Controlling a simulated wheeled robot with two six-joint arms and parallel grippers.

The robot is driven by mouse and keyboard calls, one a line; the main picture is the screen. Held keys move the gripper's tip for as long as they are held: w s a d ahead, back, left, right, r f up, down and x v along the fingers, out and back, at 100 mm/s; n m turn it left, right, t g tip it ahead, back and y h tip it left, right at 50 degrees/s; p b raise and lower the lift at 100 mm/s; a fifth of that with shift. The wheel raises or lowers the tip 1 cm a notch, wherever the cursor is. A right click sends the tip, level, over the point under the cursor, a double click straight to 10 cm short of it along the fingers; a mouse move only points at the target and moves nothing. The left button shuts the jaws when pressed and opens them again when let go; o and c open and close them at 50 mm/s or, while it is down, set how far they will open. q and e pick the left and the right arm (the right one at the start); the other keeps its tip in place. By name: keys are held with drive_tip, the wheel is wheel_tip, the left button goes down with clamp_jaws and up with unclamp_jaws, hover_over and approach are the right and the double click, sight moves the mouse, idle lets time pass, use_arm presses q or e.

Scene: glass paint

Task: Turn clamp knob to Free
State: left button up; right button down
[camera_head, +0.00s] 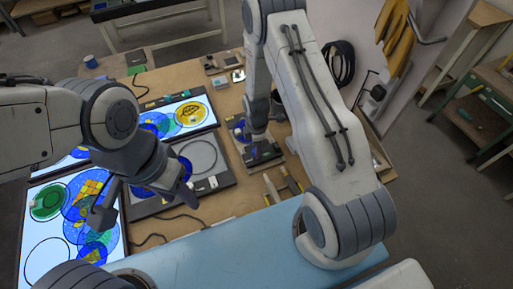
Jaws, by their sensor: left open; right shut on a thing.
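My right gripper (257,138) points down at a small dark fixture (264,156) on the wooden table, right of the round-ring plate. It is shut on what appears to be the clamp knob, which the fingers mostly hide. The knob's markings and its turned position are too small to read. My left gripper (140,198) is open and empty, above the gap between the lower-left light panel and the dark plate with the ring.
Lit panels with coloured glass discs lie at the left (65,238) and at the back (187,115). The dark ring plate (222,180) lies between the grippers. Slim tools (272,190) lie at the table's front right. A light-blue surface (215,250) runs along the front.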

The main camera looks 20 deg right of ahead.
drive_tip(key=m+b, duration=0.1)
drive_tip(key=m, duration=0.1)
drive_tip(key=shift+f+m+b, duration=0.1)
drive_tip(key=shift+m+b, duration=0.25)
drive_tip(key=shift+m, duration=0.05)
drive_tip(key=m+b, duration=0.1)
drive_tip(key=m, duration=0.1)
drive_tip(key=shift+m, duration=0.4)
drive_tip(key=m+b, duration=0.2)
drive_tip(key=m, duration=0.4)
drive_tip(key=m+b, duration=0.2)
drive_tip(key=m, duration=0.4)
drive_tip(key=shift+m, duration=0.3)
drive_tip(key=m+b, duration=0.1)
drive_tip(key=m, duration=0.4)
drive_tip(key=shift+m, duration=0.3)
drive_tip(key=c, duration=0.5)
unclamp_jaws()
